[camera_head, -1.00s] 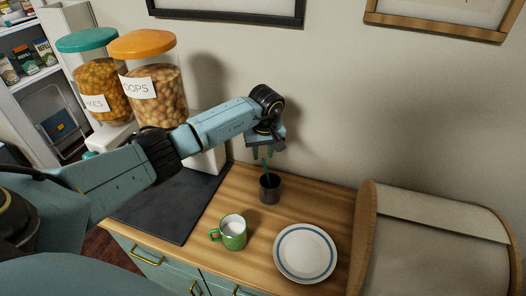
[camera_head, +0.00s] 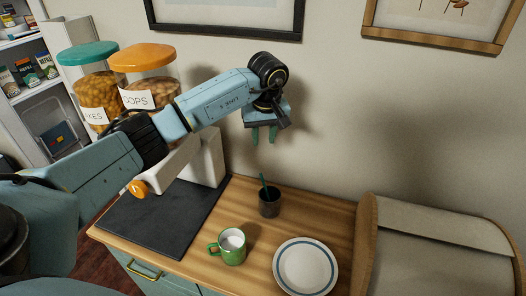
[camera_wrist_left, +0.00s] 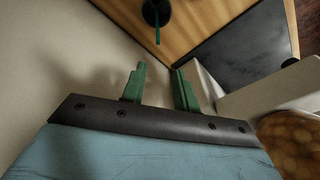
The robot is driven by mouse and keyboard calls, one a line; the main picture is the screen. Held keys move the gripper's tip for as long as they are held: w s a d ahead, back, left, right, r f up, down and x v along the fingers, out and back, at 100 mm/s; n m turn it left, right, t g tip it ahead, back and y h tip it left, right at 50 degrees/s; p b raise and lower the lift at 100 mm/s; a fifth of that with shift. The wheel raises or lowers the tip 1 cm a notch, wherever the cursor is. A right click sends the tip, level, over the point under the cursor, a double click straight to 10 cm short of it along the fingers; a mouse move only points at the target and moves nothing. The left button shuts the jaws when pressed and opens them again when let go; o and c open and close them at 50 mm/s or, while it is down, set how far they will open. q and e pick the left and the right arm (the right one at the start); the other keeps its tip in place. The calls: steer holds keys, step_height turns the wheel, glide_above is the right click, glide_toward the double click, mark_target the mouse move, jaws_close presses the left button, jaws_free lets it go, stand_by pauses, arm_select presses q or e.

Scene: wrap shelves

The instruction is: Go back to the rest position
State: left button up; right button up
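My left gripper (camera_head: 264,135) hangs in the air above the back of the wooden counter, near the wall. Its two green fingers are apart with nothing between them; the open fingers also show in the left wrist view (camera_wrist_left: 160,85). Below it stands a dark cup (camera_head: 269,204) with a thin teal utensil (camera_head: 264,182) leaning in it. The cup (camera_wrist_left: 152,14) and utensil (camera_wrist_left: 157,34) show at the top of the left wrist view, apart from the fingers. My right gripper is in neither view.
A green mug (camera_head: 232,248) with white contents and a blue-ringed plate (camera_head: 305,267) stand on the counter (camera_head: 250,220). A bread box (camera_head: 430,245) is at the right. A dark mat (camera_head: 160,220) and two cereal dispensers (camera_head: 150,95) are at the left. Framed pictures hang above.

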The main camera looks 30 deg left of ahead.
arm_select(q)
steer(key=shift+s+d+r, duration=0.1)
steer(key=shift+r, duration=0.65)
